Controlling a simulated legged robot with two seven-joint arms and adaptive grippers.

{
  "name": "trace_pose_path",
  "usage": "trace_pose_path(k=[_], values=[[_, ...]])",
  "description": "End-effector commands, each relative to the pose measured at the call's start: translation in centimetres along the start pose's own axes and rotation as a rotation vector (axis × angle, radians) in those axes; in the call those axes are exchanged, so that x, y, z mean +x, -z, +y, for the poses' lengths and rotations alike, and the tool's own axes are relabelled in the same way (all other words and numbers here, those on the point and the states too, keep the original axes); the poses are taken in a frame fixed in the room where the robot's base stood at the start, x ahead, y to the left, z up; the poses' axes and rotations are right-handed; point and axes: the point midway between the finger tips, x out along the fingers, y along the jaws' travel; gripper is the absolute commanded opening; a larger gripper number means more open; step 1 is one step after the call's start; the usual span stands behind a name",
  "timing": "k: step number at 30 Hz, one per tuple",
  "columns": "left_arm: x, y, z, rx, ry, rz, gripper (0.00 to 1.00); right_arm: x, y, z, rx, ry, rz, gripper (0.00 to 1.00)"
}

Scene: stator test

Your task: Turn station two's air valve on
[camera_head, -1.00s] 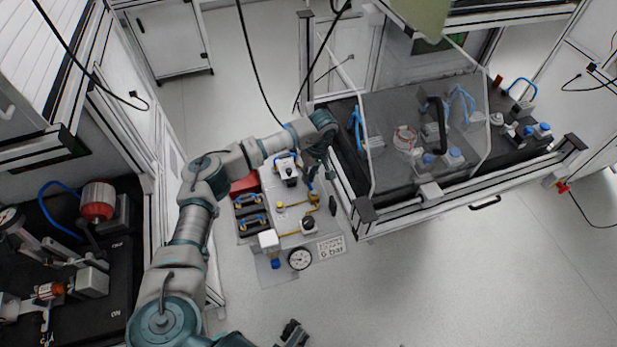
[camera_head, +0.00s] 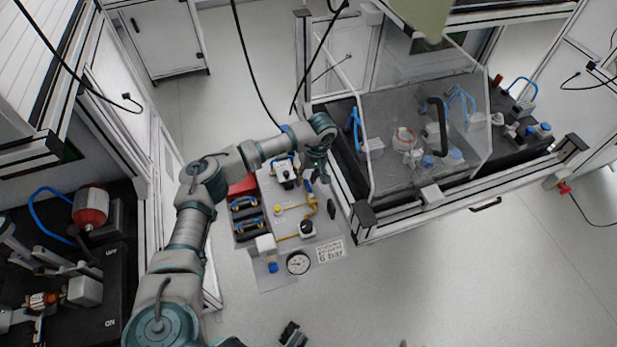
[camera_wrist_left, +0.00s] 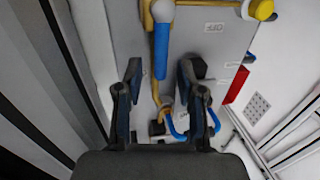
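The air valve's blue handle (camera_head: 308,185) is on the grey panel (camera_head: 290,217) below my left gripper (camera_head: 322,176). In the left wrist view the handle (camera_wrist_left: 161,52) lies in line with the yellow pipe (camera_wrist_left: 155,95), with an OFF label (camera_wrist_left: 213,27) off to its right. My left gripper (camera_wrist_left: 163,68) is open there, its two fingers apart on either side of the handle's lower end, with no contact visible. A pressure sign (camera_head: 330,251) reads 6 bar, beside a round gauge (camera_head: 298,263). A dark part at the bottom edge looks like my right gripper (camera_head: 293,333); its fingers are unclear.
A framed bench (camera_head: 460,215) with a clear guard (camera_head: 385,150) stands close to the right of the panel. Black cases with blue handles (camera_head: 246,216) sit at the panel's left. A black-topped bench (camera_head: 100,290) is at the left. Floor in front is free.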

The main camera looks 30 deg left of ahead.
Motion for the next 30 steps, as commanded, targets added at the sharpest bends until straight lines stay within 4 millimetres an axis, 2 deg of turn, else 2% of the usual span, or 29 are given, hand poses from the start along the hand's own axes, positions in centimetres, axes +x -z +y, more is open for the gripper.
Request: trace_pose_path(k=[8,22,30], values=[[-1.1,-0.4,0.1,0.001,-0.006,0.004,0.38,-0.3,-0.2,-0.1,0.002,0.004,-0.002,0.48],[-8.8,0.2,-1.7,0.0,-0.006,-0.002,0.38,-0.3,0.0,-0.1,0.001,0.001,0.001,0.48],[-9.8,0.3,-2.0,0.001,-0.004,-0.004,0.38,-0.2,0.0,-0.1,0.001,0.001,0.001,0.48]])
